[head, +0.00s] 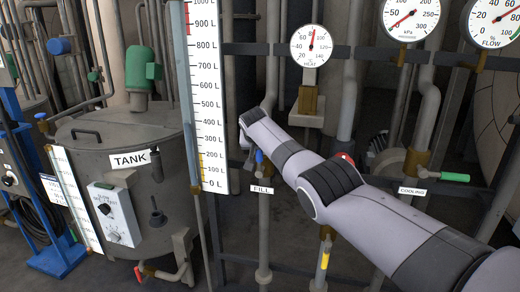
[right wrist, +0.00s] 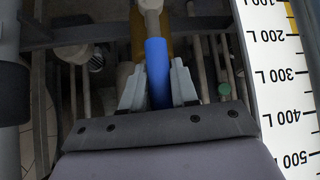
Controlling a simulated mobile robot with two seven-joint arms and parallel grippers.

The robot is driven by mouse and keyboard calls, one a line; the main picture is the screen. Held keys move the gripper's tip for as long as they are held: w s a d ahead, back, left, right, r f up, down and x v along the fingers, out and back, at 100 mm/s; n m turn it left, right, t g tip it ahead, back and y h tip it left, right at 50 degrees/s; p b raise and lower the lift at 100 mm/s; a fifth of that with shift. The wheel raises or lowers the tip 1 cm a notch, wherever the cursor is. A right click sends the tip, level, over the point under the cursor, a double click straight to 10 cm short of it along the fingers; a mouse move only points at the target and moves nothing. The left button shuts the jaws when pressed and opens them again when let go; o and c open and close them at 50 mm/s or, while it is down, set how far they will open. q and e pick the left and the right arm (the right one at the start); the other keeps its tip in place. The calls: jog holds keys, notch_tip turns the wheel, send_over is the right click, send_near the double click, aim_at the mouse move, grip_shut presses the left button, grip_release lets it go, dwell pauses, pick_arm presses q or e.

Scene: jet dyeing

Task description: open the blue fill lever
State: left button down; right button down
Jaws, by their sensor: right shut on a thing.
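The blue fill lever (head: 259,157) shows in the head view just above the FILL label (head: 262,190), on a vertical grey pipe. My right gripper (head: 247,150) is at the lever, partly hidden by my own arm. In the right wrist view the lever (right wrist: 158,62) lies between the two grey fingers of the right gripper (right wrist: 158,88), which is shut on it. The lever's far end meets a pale stem in front of a brass-coloured valve body. My left gripper is in neither view.
The litre scale (head: 203,100) stands close left of the lever and also borders the right wrist view (right wrist: 283,80). The tank (head: 128,190) is further left. A green cooling lever (head: 455,177) is at the right, below several gauges. Horizontal rails and pipes run behind.

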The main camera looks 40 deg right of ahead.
jog(key=c, duration=0.9)
grip_release()
jog(key=shift+w+a, duration=0.1)
jog(key=shift+c, duration=0.2)
jog(key=shift+r, duration=0.15)
jog(key=v, duration=0.7)
